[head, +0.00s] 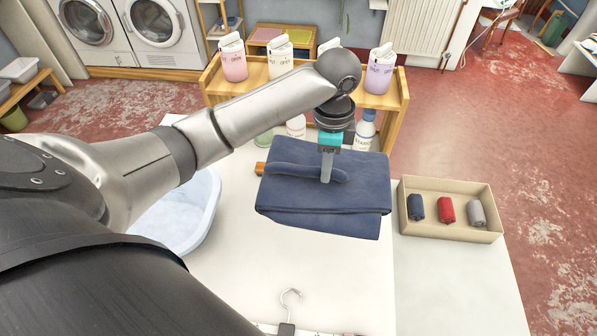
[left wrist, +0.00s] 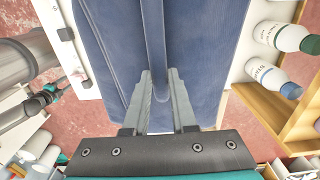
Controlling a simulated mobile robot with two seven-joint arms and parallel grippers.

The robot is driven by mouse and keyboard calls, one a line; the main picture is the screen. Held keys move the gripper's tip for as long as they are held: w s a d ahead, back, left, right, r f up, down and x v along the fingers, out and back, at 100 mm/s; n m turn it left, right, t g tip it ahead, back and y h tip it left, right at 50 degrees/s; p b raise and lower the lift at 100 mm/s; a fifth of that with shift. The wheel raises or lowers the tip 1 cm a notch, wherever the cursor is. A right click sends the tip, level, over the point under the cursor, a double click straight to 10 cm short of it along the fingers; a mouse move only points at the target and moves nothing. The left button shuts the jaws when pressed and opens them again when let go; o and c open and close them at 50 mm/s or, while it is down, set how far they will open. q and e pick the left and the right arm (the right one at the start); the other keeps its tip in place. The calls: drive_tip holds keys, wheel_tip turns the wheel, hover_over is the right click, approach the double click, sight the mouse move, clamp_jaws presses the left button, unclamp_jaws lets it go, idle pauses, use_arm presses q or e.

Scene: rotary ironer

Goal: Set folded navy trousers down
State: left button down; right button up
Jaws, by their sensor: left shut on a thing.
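The folded navy trousers (head: 330,212) lie flat in a neat pad over the back of the white table (head: 300,265). My left gripper (head: 326,178) points down over their middle, shut on a raised ridge of the cloth. In the left wrist view the two fingers (left wrist: 160,85) pinch this ridge, with trousers (left wrist: 205,50) on both sides. Whether the underside fully touches the table cannot be told. A small dark and teal part at the left of the left wrist view looks like my right gripper (left wrist: 47,93); its jaws are too small to read.
A beige tray (head: 450,234) with navy, red and grey rolls stands right of the trousers. A pale blue basin (head: 190,215) is at left, a hanger (head: 290,302) at the front. A wooden shelf (head: 392,105) with bottles stands behind. The table between trousers and hanger is clear.

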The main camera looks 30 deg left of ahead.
sight(324, 188)
use_arm(q)
wheel_tip(324, 188, down, 19)
drive_tip(key=b, duration=0.4)
drive_tip(key=shift+r, duration=0.1)
drive_tip(key=shift+f, duration=0.3)
drive_tip(key=shift+f+b, duration=0.2)
drive_tip(key=shift+b, duration=0.1)
drive_tip(key=c, duration=0.7)
unclamp_jaws()
wheel_tip(324, 188, up, 12)
drive_tip(key=p, duration=0.3)
drive_tip(key=shift+r, duration=0.2)
drive_tip(key=shift+s+f, duration=0.1)
drive_tip(key=shift+s, duration=0.05)
